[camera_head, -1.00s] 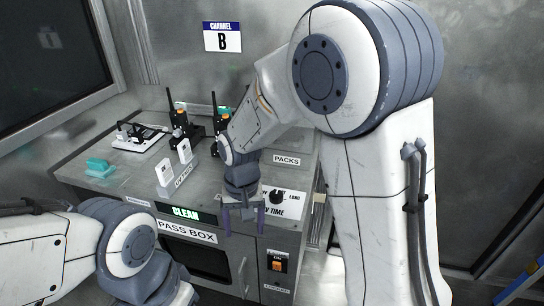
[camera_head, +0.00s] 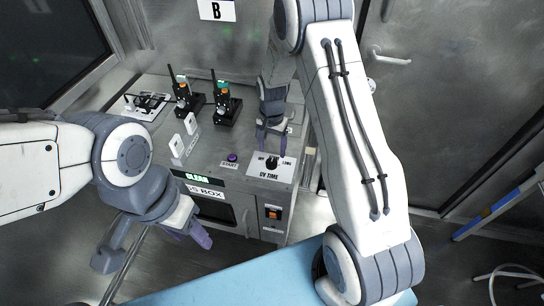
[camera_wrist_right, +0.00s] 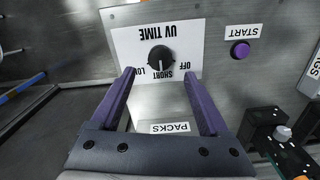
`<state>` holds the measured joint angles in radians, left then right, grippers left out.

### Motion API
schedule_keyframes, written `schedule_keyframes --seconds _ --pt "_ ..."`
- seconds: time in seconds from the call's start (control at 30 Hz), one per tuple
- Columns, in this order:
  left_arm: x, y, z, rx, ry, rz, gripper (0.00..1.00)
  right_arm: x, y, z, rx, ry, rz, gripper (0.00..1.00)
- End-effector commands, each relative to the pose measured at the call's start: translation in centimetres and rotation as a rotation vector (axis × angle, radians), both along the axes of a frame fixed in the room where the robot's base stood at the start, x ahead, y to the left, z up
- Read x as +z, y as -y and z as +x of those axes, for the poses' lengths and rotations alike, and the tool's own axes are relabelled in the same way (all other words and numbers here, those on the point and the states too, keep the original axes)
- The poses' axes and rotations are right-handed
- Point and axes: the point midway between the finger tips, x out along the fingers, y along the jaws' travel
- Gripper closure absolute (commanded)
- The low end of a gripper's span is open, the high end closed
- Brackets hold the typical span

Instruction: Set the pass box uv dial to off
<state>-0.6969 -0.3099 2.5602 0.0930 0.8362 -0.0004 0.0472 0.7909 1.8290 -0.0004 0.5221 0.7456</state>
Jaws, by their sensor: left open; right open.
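The UV dial (camera_head: 272,162) is a black knob on a white plate marked UV TIME on top of the pass box (camera_head: 240,212). In the right wrist view the dial (camera_wrist_right: 160,57) appears upside down, its pale mark seeming to point at SHORT; OFF is to the right and LONG to the left. My right gripper (camera_head: 272,146) is open and empty, just behind the dial in the head view. In the wrist view its purple fingertips (camera_wrist_right: 160,73) are spread either side of the dial, apart from it. My left gripper (camera_head: 154,250) is open and empty at lower left.
A purple START button (camera_head: 232,157) sits left of the dial plate. Two black handheld devices (camera_head: 228,105) and white upright cards (camera_head: 177,146) stand further back left. An orange switch (camera_head: 273,213) is on the front. A light-blue surface (camera_head: 230,285) lies in front.

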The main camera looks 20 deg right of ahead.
Motion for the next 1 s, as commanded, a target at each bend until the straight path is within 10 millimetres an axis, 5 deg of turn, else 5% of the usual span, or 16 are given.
schedule_keyframes --seconds 0.3,0.73,0.77,0.97,1.0 --pt "1.3 0.0 0.0 0.001 0.000 0.000 0.50 -5.2 0.0 -0.1 0.002 -0.002 0.001 0.21" --pt "1.4 0.0 0.0 0.001 0.000 0.000 0.50 -6.6 0.0 0.0 0.002 0.001 0.000 0.21" --pt "1.4 0.0 0.0 0.001 0.000 0.000 0.50 -6.6 0.0 0.0 0.002 0.001 0.000 0.25" --pt "1.4 0.0 0.0 0.001 0.000 0.000 0.50 -6.6 0.0 0.0 0.002 0.001 0.001 1.00" --pt "1.4 0.0 0.0 0.001 0.000 0.000 0.50 -6.6 0.0 0.0 0.002 0.001 0.001 1.00"
